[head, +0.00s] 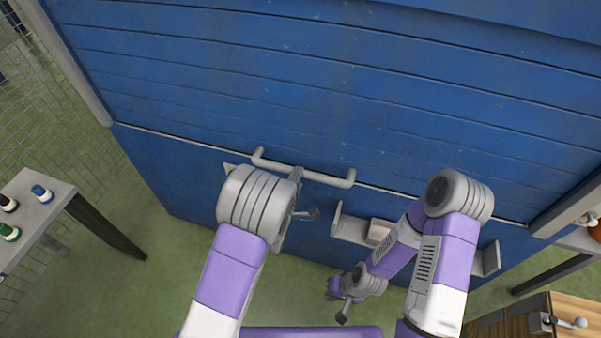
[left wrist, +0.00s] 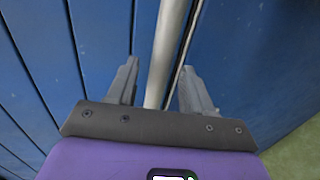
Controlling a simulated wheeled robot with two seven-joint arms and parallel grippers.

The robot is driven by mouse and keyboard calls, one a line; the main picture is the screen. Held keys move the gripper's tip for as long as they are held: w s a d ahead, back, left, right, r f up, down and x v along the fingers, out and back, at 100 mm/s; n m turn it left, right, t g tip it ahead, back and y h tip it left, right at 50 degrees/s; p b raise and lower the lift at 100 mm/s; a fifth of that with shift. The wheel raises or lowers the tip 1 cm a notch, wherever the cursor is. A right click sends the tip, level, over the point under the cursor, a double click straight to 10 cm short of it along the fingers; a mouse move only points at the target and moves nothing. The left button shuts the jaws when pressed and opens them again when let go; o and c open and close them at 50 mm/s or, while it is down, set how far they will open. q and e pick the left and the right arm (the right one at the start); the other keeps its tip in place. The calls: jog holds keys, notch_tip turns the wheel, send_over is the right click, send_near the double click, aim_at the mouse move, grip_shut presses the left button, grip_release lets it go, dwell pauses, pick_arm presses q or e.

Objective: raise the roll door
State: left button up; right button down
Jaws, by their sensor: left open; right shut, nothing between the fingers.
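The blue roll door (head: 330,95) has horizontal slats and fills the upper head view. Its lower edge meets a blue panel (head: 180,175) along a pale seam. A grey bar handle (head: 325,178) runs across the door's lower part; it also shows in the left wrist view (left wrist: 168,50). My left gripper (head: 303,194) is at the handle, partly hidden by its wrist. In the left wrist view its fingers (left wrist: 152,92) are open, with the bar running between them and a gap beside it. My right gripper (head: 343,312) is shut and empty, low and away from the door.
A grey shelf (head: 349,228) with a pale block (head: 379,231) is on the lower panel, partly behind my right arm. A table (head: 42,215) with several small capped items stands left. A wooden cabinet (head: 575,312) stands lower right. Green floor lies between.

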pick_arm(q)
jog(key=shift+x, duration=2.1)
grip_shut()
